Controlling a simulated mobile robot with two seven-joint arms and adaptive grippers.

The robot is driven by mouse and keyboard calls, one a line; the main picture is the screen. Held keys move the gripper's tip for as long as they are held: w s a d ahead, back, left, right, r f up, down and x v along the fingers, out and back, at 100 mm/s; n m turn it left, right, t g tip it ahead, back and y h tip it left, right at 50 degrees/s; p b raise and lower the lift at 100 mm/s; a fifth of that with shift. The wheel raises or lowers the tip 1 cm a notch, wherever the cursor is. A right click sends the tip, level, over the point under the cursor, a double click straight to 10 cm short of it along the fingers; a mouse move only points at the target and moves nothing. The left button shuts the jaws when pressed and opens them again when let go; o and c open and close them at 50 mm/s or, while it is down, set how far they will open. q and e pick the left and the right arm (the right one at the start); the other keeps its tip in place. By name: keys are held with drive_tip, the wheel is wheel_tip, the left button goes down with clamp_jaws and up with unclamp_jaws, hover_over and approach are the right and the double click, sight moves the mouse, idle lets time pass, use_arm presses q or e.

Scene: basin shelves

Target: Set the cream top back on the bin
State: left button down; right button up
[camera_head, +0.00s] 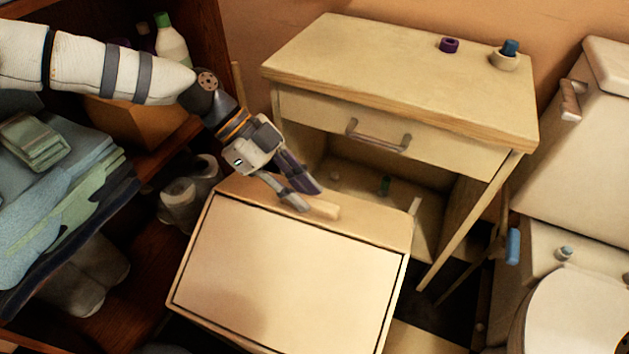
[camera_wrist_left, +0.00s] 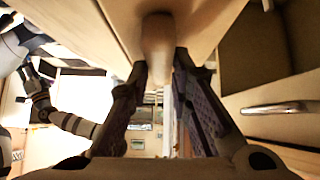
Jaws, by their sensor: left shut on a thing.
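My left gripper (camera_head: 308,198) comes in from the upper left and is shut on a short rounded cream handle (camera_head: 323,209). In the left wrist view the handle (camera_wrist_left: 158,48) runs between the two dark fingers. The handle stands on the narrow far face of a cream, box-like body with a large panel (camera_head: 290,265) framed by a thin dark line. I cannot tell which part of this is the cream top and which the bin, or whether the top is seated.
A cream side table (camera_head: 400,75) with a drawer stands just behind, a purple ring (camera_head: 449,45) and small pot (camera_head: 504,60) on it. Dark shelves with folded cloths (camera_head: 50,180) are on the left. A toilet (camera_head: 575,310) is on the right.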

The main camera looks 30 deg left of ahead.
use_arm(q)
drive_tip(key=shift+w+a+r, duration=0.25)
drive_tip(key=shift+w, duration=0.1)
wheel_tip(320, 180, down, 6)
drive_tip(key=b, duration=0.4)
drive_tip(key=shift+r, duration=0.1)
drive_tip(key=shift+w, duration=0.1)
drive_tip(key=shift+f, duration=0.6)
idle(1.5)
idle(0.7)
drive_tip(key=c, duration=0.9)
unclamp_jaws()
